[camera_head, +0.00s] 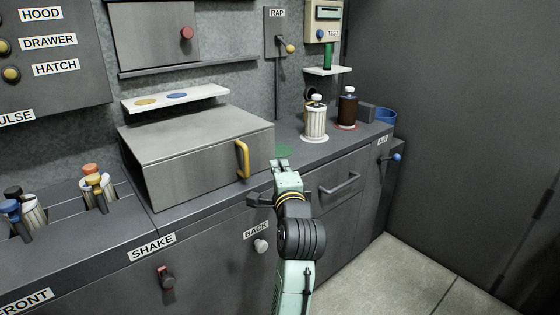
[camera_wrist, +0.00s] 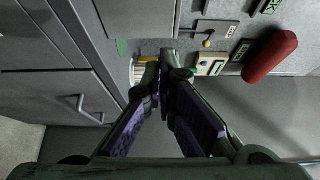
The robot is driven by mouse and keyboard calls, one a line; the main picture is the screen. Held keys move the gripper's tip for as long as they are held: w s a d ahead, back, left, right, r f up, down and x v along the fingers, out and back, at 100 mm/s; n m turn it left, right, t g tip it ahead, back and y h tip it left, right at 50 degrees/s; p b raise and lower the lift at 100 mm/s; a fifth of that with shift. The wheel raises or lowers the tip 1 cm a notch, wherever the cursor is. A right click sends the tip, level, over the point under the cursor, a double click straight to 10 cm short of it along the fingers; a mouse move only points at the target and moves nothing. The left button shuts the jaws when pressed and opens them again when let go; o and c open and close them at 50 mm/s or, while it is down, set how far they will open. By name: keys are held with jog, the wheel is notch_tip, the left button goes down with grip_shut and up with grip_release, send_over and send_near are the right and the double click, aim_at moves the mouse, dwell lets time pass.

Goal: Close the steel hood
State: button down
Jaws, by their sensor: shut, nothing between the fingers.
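The steel hood (camera_head: 190,150) is a broad grey box on the counter in the head view, with a yellow handle (camera_head: 242,160) at its front right. A dark strip shows along its left edge. I cannot tell from this view how far it stands open. My gripper (camera_head: 280,163) is to the right of the handle, over the counter's front part, apart from the hood. In the wrist view my gripper (camera_wrist: 166,62) has its fingertips together with nothing between them. The hood does not clearly show in the wrist view.
A white ribbed jar (camera_head: 315,122) and a dark bottle (camera_head: 347,110) stand on the counter at the right. A green disc (camera_head: 284,151) lies behind my gripper. A white shelf (camera_head: 175,97) is above the hood. A drawer handle (camera_head: 340,185) sticks out below the counter.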

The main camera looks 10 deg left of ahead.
jog(key=w+a+p, duration=0.3)
jog(key=w+a, duration=0.3)
jog(key=shift+a, duration=0.35)
jog(key=shift+a+r, duration=0.1)
